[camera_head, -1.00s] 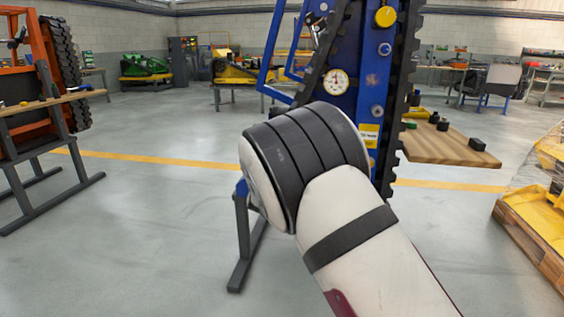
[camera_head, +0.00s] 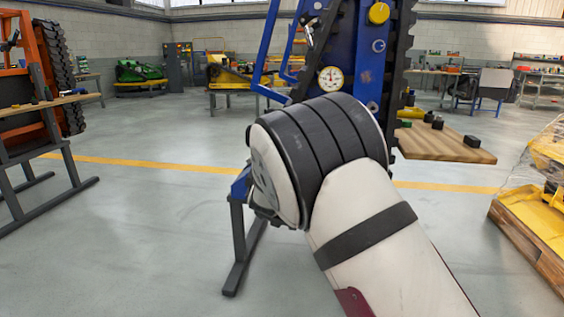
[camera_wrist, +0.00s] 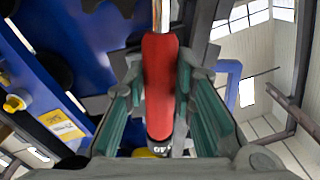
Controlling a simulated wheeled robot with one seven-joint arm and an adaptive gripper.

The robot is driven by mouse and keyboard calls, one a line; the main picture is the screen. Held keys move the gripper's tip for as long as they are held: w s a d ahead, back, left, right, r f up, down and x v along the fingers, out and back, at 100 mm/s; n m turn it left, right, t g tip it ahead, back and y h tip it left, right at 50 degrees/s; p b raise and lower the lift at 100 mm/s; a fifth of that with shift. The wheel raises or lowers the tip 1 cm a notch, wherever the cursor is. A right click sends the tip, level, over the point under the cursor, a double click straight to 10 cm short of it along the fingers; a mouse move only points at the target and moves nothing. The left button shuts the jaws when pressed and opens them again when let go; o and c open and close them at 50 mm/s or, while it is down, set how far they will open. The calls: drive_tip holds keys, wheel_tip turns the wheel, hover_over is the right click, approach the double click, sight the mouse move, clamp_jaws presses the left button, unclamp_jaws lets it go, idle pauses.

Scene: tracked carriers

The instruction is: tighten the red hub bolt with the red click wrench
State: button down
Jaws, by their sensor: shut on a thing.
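The red wrench handle (camera_wrist: 159,85) stands lengthwise in the middle of the wrist view, with a bright metal shank above it. My gripper (camera_wrist: 162,72) has its green-lined fingers on both sides of the handle and is shut on it. The wrench head is out of the wrist view. The blue tracked carrier (camera_head: 369,66) stands behind my arm in the head view; its blue side (camera_wrist: 88,35) fills the left of the wrist view. My arm hides part of it.
A pallet with a wrapped yellow load (camera_head: 535,235) stands at right.

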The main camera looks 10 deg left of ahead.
drive_tip(key=shift+d+r, duration=0.1)
idle(0.3)
drive_tip(key=shift+d+f+m+b, duration=0.3)
drive_tip(key=shift+d+m+b, duration=0.3)
drive_tip(key=shift+b, duration=0.7)
drive_tip(key=shift+d+f+m, duration=0.3)
drive_tip(key=shift+d+m, duration=0.2)
drive_tip(key=shift+m, duration=0.1)
drive_tip(key=shift+d+f+m, duration=0.4)
drive_tip(key=shift+d+m, duration=0.1)
drive_tip(key=shift+m, duration=0.1)
drive_tip(key=shift+d+f, duration=0.1)
